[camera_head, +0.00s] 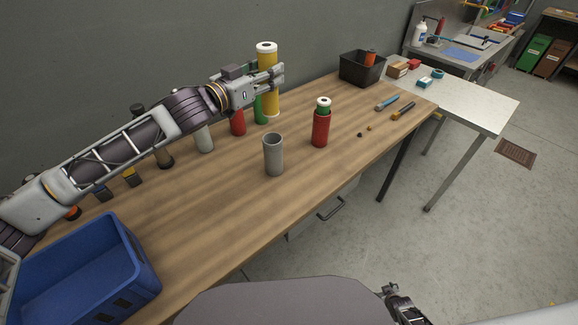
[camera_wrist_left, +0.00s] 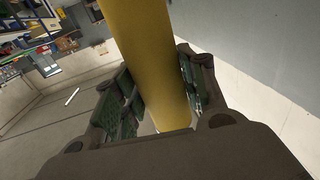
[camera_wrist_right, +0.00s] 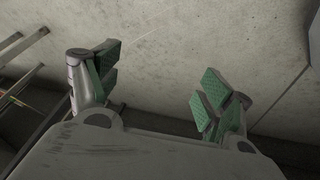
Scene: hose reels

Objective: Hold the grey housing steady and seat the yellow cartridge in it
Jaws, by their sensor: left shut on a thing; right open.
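The yellow cartridge (camera_head: 267,62), with a white top, is upright at the back of the wooden bench. My left gripper (camera_head: 280,75) is shut on it; in the left wrist view the yellow cartridge (camera_wrist_left: 150,60) passes between the green pads. I cannot tell whether its lower end touches the bench. The grey housing (camera_head: 274,158) is an open-topped cylinder standing upright near the bench's front edge, with no gripper on it. My right gripper (camera_head: 402,303) is low in front of the bench. In the right wrist view it (camera_wrist_right: 155,85) is open and empty.
A red cylinder (camera_head: 321,128) with a white top stands right of the housing. Red (camera_head: 237,123) and green (camera_head: 260,108) cylinders stand behind it. A blue crate (camera_head: 135,270) is at the near left, a black bin (camera_head: 358,72) at the far end. Small tools (camera_head: 403,110) lie at right.

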